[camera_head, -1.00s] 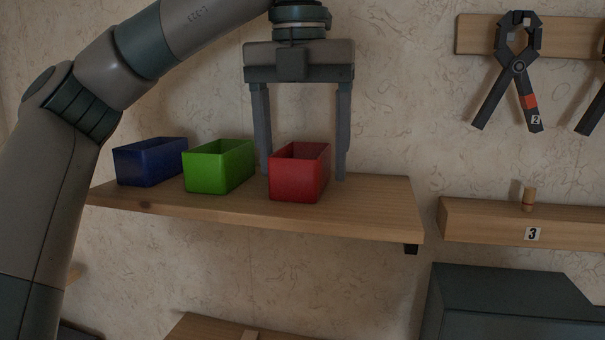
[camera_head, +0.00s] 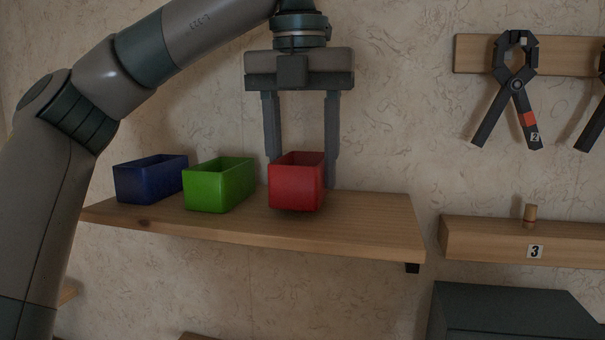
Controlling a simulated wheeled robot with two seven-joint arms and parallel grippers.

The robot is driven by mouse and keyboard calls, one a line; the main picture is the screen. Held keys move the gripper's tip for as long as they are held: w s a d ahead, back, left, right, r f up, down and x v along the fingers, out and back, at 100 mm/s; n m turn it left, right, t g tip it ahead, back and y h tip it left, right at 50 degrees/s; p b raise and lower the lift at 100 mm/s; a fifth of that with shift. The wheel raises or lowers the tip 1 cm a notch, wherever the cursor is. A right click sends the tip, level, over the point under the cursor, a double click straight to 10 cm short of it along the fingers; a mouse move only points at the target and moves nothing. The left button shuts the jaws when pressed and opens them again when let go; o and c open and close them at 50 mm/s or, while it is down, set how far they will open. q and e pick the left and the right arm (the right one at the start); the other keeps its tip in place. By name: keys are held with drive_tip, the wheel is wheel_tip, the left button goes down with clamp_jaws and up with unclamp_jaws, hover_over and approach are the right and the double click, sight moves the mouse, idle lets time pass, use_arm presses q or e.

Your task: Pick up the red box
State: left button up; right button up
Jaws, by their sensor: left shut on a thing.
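The red box (camera_head: 296,187) is an open-topped bin at the right of a row of bins, over the wooden shelf. My left gripper (camera_head: 302,172) points down from above, its two fingers shut on the red box from either side. The box appears slightly raised, with a shadow below it on the shelf. The lower part of the left finger is partly hidden behind the box. My right gripper is not in view.
A green bin (camera_head: 219,190) and a blue bin (camera_head: 150,182) stand on the wooden shelf (camera_head: 370,225) left of the red box. The shelf's right end is bare. Clamps (camera_head: 517,85) hang on the wall at right, above a wooden ledge (camera_head: 480,238) with a peg.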

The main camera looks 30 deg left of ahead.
use_arm(q)
drive_tip(key=shift+r, duration=0.5)
drive_tip(key=shift+d+r+b, duration=0.15)
drive_tip(key=shift+r, duration=0.4)
drive_tip(key=shift+d+r+b, duration=0.15)
drive_tip(key=shift+r, duration=0.35)
drive_tip(key=w+d+r, duration=0.2)
drive_tip(key=d+r, duration=0.4)
drive_tip(key=d, duration=0.5)
drive_tip(key=shift+w+r+b, duration=0.15)
drive_tip(key=shift+r+b, duration=0.2)
drive_tip(key=shift+b, duration=0.05)
drive_tip(key=shift+f, duration=0.1)
